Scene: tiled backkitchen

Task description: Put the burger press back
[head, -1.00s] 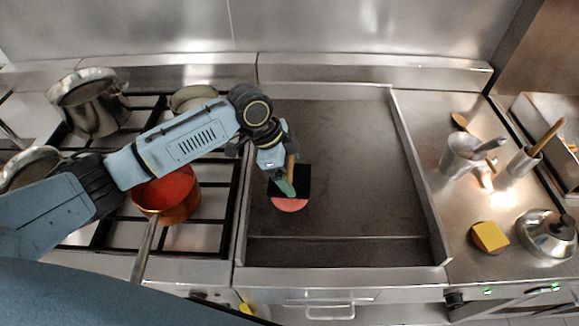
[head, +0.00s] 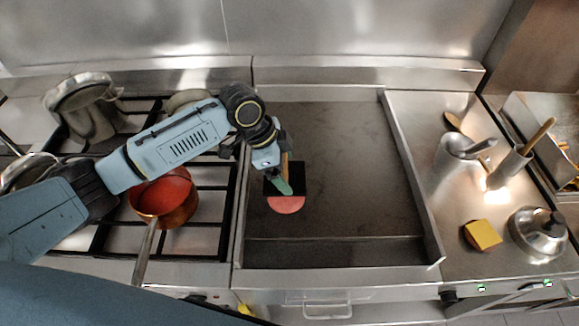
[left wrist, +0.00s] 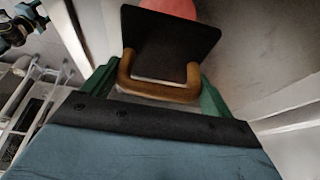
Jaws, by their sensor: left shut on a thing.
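The burger press is a black square plate (head: 299,174) with a wooden handle. It is over the left part of the griddle and partly covers a round pink patty (head: 286,205). My left gripper (head: 284,181), with green fingers, is shut on the handle. In the left wrist view the gripper (left wrist: 158,90) grips the brown U-shaped handle (left wrist: 160,91), with the black plate (left wrist: 175,38) beyond it and the patty (left wrist: 168,7) past the plate. I cannot tell whether the press touches the patty.
The griddle (head: 350,190) is otherwise bare and has raised side walls. On the right counter are a cheese-topped patty (head: 483,235), a metal dome (head: 540,233) and utensil pots (head: 508,168). An orange-lined saucepan (head: 165,198) and other pots are on the stove at left.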

